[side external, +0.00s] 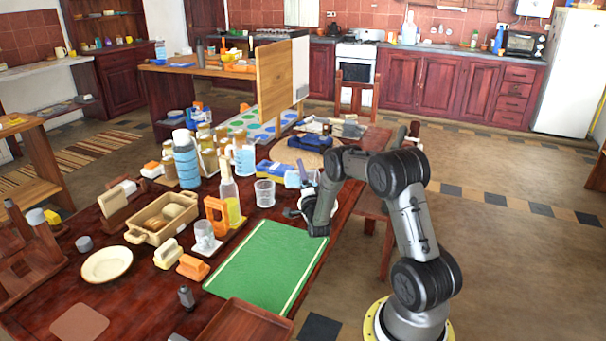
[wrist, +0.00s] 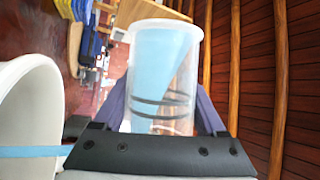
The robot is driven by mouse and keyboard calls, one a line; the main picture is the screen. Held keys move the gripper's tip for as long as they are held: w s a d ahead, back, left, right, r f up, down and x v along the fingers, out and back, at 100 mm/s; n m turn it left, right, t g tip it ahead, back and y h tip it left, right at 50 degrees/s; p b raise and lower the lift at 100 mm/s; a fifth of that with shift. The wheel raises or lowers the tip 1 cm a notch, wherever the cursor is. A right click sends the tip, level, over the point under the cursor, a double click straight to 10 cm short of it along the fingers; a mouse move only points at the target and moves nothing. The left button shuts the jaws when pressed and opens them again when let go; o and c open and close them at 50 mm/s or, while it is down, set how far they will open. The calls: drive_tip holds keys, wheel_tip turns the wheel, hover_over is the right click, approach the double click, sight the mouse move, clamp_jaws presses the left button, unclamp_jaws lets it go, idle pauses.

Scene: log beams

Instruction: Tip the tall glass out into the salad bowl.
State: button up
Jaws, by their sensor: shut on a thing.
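My gripper (wrist: 162,112) is shut on a tall, clear, slightly frosted glass (wrist: 165,60), its dark blue fingers on either side. Pale blue and dark bands show in or through the glass; I cannot tell which. In the side external view my gripper (side external: 304,180) is beyond the green board, above the table's right side, and the held glass is hard to make out there. A shallow cream bowl (side external: 107,265) at the table's left front may be the salad bowl; it looks empty. A large white rounded thing (wrist: 28,110) fills the wrist view's left edge; I cannot tell what it is.
A clear tumbler (side external: 265,192), a bottle with yellow liquid (side external: 229,198) and a blue-banded tall bottle (side external: 186,162) stand left of my gripper. A tan handled dish (side external: 161,219) lies farther left. The green board (side external: 262,267) is clear on top.

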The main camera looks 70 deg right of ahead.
drive_tip(key=shift+s+m+h, duration=0.15)
drive_tip(key=shift+m+h, duration=0.25)
drive_tip(key=shift+m, duration=0.2)
idle(1.1)
drive_tip(key=shift+s+m+g, duration=0.1)
drive_tip(key=shift+m+g, duration=0.2)
drive_tip(key=shift+m, duration=0.1)
drive_tip(key=shift+w+n+y, duration=0.3)
drive_tip(key=shift+n+y, duration=0.2)
drive_tip(key=shift+n, duration=0.8)
drive_tip(key=shift+r+n, duration=0.2)
drive_tip(key=shift+n, duration=0.1)
drive_tip(key=shift+w+r+n+y, duration=0.1)
drive_tip(key=shift+w+n+y, duration=0.15)
drive_tip(key=shift+n+y, duration=0.65)
drive_tip(key=shift+t, duration=0.4)
